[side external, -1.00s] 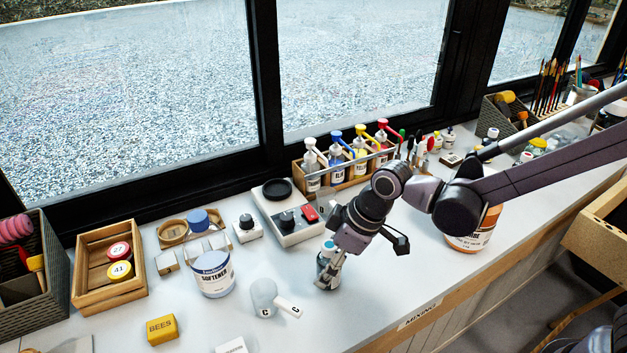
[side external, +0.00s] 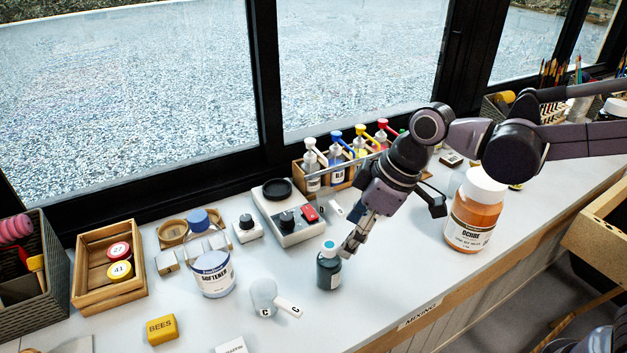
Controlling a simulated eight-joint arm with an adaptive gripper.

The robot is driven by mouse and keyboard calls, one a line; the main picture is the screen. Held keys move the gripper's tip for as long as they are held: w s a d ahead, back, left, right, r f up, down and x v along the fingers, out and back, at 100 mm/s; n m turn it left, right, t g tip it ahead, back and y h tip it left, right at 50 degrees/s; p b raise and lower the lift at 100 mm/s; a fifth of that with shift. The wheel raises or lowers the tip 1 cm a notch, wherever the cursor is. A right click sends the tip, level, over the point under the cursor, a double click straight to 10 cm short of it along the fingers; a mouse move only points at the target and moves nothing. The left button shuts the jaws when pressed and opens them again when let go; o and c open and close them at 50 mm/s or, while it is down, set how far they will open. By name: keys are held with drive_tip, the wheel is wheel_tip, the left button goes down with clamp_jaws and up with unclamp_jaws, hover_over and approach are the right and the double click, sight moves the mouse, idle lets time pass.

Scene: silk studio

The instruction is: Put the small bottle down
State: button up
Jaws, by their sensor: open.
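The small bottle (side external: 329,268) is dark teal with a light blue cap. It stands upright on the white counter (side external: 400,285), right of the softener jar. My gripper (side external: 347,250) is open, close to the bottle's upper right side and no longer around it. A narrow gap seems to lie between the fingers and the bottle, but contact is hard to rule out from this angle.
The softener jar (side external: 213,268) and a scale (side external: 289,215) stand behind and left. An orange ochre jar (side external: 474,212) stands at right. Counter in front of the bottle is clear.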

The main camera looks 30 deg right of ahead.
drive_tip(key=s+d+m+t+h, duration=0.1)
drive_tip(key=s+d+m, duration=0.3)
drive_tip(key=d, duration=0.5)
drive_tip(key=s+d+m+t+h, duration=0.2)
drive_tip(key=s+d+m+t, duration=0.1)
drive_tip(key=d, duration=0.7)
drive_tip(key=shift+s+d+m, duration=0.15)
drive_tip(key=shift+s+m, duration=0.3)
drive_tip(key=shift+m, duration=0.55)
drive_tip(key=shift+f, duration=0.1)
